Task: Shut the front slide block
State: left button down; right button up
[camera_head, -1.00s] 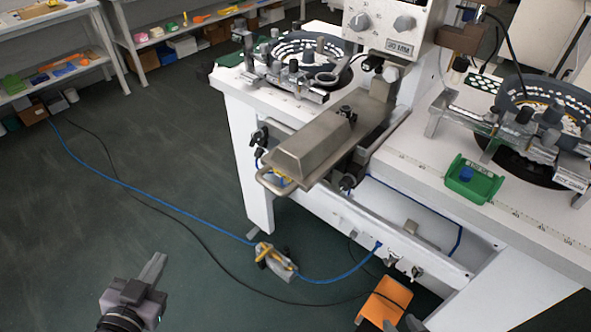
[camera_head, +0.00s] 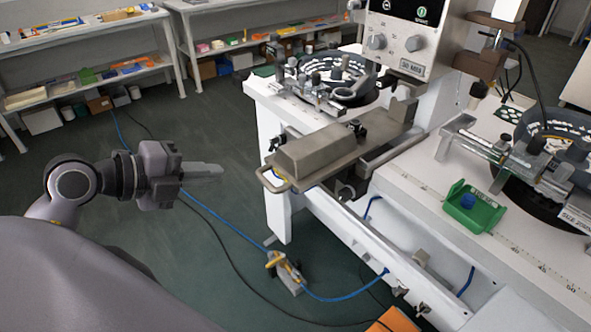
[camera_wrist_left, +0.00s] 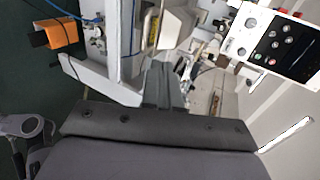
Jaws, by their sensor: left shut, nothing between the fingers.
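The front slide block (camera_head: 318,151) is a grey metal block with a loop handle (camera_head: 272,180) at its front end. It sticks out past the front edge of the white machine table, below the control box. My left gripper (camera_head: 218,170) is shut and empty. It points right toward the handle, with a clear gap left of it in the head view. In the left wrist view the shut fingers (camera_wrist_left: 163,84) show in front of the machine. My right gripper is not in view.
A green tray (camera_head: 474,207) and a round feeder bowl (camera_head: 330,80) stand on the table. A yellow-handled foot pedal (camera_head: 284,270) with a blue hose lies on the floor. An orange box (camera_head: 392,321) is at the bottom. Shelves (camera_head: 85,85) line the back. Open floor lies left of the machine.

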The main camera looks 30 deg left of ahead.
aim_at(283, 166)
pick_arm(q)
jog(key=x, duration=0.9)
jog(key=p+x, duration=0.1)
jog(key=x, duration=0.3)
jog(key=shift+w+r, duration=0.2)
jog(key=shift+w, duration=0.45)
jog(key=shift+a, duration=0.1)
